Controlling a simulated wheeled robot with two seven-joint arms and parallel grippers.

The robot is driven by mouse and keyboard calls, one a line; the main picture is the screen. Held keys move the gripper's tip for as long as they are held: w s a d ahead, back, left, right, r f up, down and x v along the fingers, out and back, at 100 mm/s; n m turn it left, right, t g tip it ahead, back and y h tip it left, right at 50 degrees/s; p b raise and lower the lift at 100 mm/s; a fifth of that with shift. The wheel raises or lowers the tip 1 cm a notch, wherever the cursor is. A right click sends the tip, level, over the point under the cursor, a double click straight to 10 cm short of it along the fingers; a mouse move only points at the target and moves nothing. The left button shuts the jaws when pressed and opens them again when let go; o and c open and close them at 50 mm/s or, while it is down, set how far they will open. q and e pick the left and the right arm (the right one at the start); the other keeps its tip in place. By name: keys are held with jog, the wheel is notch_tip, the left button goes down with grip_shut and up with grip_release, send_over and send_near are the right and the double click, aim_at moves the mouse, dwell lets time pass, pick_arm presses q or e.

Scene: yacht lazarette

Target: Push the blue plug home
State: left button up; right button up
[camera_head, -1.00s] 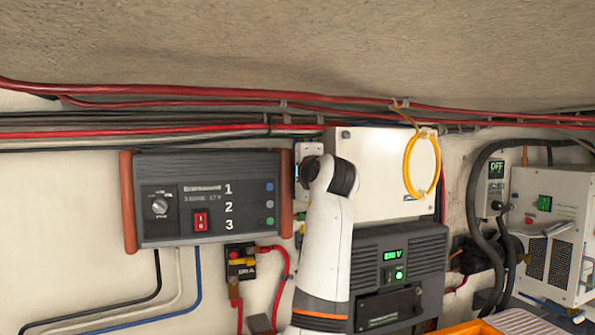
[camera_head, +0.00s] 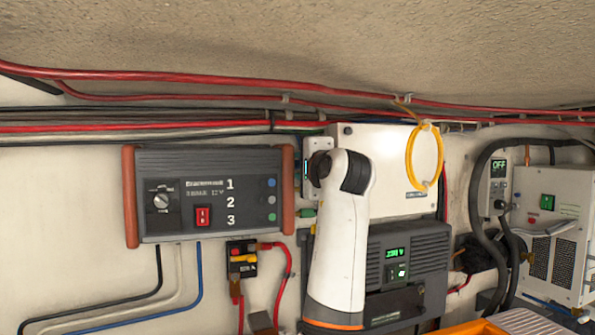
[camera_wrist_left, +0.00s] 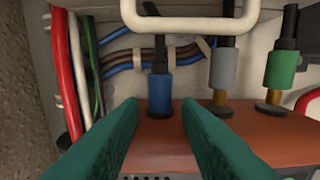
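The blue plug (camera_wrist_left: 160,95) stands in the brown end panel (camera_wrist_left: 160,150) of the control box (camera_head: 210,190), seen in the left wrist view. Its blue body comes down close to a black ring, with no brass showing. My left gripper (camera_wrist_left: 158,108) has its two teal fingers apart, one on each side of the plug's line, with nothing held; contact is unclear. A grey plug (camera_wrist_left: 223,70) and a green plug (camera_wrist_left: 281,68) stand to its right, both with brass showing below. In the head view my left arm covers the gripper. My right gripper is out of view.
A white bracket bar (camera_wrist_left: 190,22) crosses above the plugs in the wrist view. Red, white and green cables (camera_wrist_left: 72,75) run at its left. In the head view a white cabinet (camera_head: 388,150) and a dark power unit (camera_head: 420,255) stand right of the control box.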

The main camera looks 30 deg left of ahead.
pick_arm(q)
jog(key=shift+b+v, duration=0.6)
jog(key=shift+v, duration=1.35)
